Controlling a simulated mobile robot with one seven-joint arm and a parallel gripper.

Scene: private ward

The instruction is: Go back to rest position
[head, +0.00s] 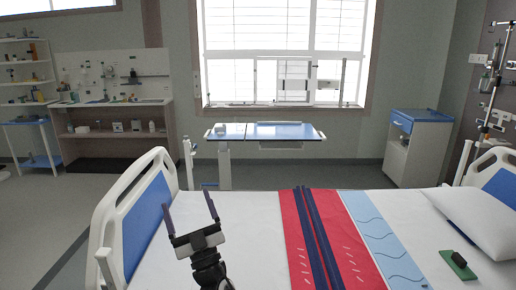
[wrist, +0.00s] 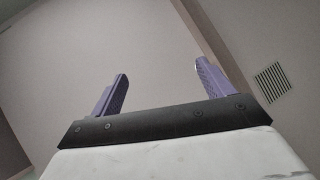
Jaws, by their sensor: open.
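My gripper (head: 190,212) is raised in front of the bed in the head view, its two purple fingers pointing up and spread apart. Nothing is between them. In the wrist view my gripper (wrist: 160,82) is also open and empty, with only plain wall and ceiling behind it. The bed (head: 250,240) with white sheet lies behind and to the right of the gripper, which does not visibly touch anything.
A red and navy runner (head: 296,235) and a light blue strip (head: 375,235) cross the bed. A green block with a dark item (head: 458,264) lies near the pillow (head: 478,222). An overbed table (head: 285,132), bedside cabinet (head: 418,150) and shelves (head: 120,145) stand beyond.

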